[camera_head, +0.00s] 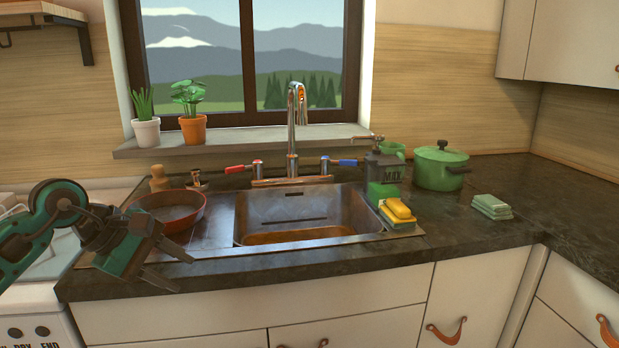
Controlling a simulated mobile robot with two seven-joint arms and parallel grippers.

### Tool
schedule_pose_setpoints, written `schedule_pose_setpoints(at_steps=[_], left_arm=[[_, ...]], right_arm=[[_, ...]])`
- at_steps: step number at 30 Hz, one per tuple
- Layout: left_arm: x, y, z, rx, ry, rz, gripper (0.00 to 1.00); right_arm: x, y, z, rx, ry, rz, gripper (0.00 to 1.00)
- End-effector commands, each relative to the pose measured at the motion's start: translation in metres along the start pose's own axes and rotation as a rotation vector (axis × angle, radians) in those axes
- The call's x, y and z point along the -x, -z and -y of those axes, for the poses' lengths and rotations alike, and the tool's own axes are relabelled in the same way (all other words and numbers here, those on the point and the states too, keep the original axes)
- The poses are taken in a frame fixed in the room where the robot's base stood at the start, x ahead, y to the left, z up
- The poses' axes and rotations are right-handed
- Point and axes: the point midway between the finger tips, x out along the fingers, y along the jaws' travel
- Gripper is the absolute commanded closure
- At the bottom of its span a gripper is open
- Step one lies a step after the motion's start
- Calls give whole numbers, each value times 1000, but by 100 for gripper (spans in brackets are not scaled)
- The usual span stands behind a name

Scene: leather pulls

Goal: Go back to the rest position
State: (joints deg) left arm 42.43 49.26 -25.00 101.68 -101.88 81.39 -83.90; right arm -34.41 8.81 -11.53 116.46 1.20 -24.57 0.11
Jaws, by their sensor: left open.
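My left gripper (168,262) is at the lower left, in front of the left end of the counter. Its dark fingers are apart with nothing between them, and they point to the right. Behind it, a red-brown pan (168,211) sits at the left of the sink (300,215); the gripper and arm stand in front of the counter near it. My right gripper does not show.
The dark counter (350,262) carries a faucet (292,130), a soap dispenser (383,178), a yellow sponge (398,209), a green pot (440,168) and folded green cloths (491,207). White cabinets with leather pulls (446,332) are below. The right counter is mostly free.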

Motion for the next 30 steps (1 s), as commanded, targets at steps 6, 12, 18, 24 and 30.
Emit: schedule_pose_setpoints(at_steps=[6, 12, 18, 24, 30], left_arm=[[-50, -120, 6, 675, -105, 681, 59], [-49, -144, 4, 1540, -88, 1210, 59], [-73, -97, 52, 2549, -24, 1603, 59], [-119, -67, 172, -2039, 11, -1035, 59], [-141, -79, 257, -1617, 43, -712, 59]], right_arm=[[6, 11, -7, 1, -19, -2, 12], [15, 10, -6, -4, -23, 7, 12], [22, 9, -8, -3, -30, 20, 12], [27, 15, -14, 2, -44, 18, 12], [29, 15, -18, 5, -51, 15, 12]])
